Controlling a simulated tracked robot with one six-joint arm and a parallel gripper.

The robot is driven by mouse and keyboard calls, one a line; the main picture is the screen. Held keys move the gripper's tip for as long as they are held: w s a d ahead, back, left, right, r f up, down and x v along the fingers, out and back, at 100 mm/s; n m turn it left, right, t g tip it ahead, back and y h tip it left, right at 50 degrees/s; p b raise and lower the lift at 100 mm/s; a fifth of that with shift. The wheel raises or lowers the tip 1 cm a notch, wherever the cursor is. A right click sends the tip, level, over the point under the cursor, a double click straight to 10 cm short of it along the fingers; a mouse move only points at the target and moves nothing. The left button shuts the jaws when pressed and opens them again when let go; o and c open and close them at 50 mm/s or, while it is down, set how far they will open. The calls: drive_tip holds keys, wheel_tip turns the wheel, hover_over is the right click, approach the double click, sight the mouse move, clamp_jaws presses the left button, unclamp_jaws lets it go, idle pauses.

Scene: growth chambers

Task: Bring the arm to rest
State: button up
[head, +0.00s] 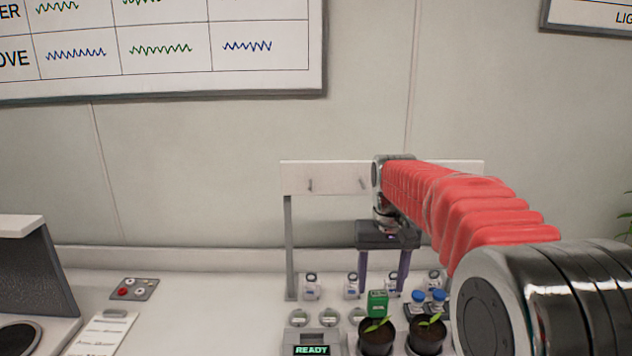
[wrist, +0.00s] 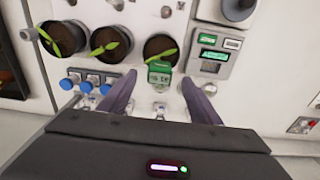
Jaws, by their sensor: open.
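My gripper (head: 383,285) hangs from my red-sleeved arm, pointing down over the back of the bench. Its two purple-grey fingers are apart, and it also shows in the wrist view (wrist: 160,94). In the head view a green-labelled box (head: 377,303) appears just below and between the fingers. The same green box (wrist: 159,72) shows beyond the fingertips in the wrist view. I see nothing held between the fingers. Whether a fingertip touches anything is hard to tell.
Potted seedlings (head: 375,337) stand in front of the gripper, with blue-capped bottles (head: 418,300) to its right. A device reading READY (head: 311,350) is at front left. A white rack frame (head: 325,178) stands behind.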

drive_tip(key=s+f+t, duration=0.1)
drive_tip(key=s+t, duration=0.4)
drive_tip(key=s, duration=2.3)
drive_tip(key=shift+s, duration=0.15)
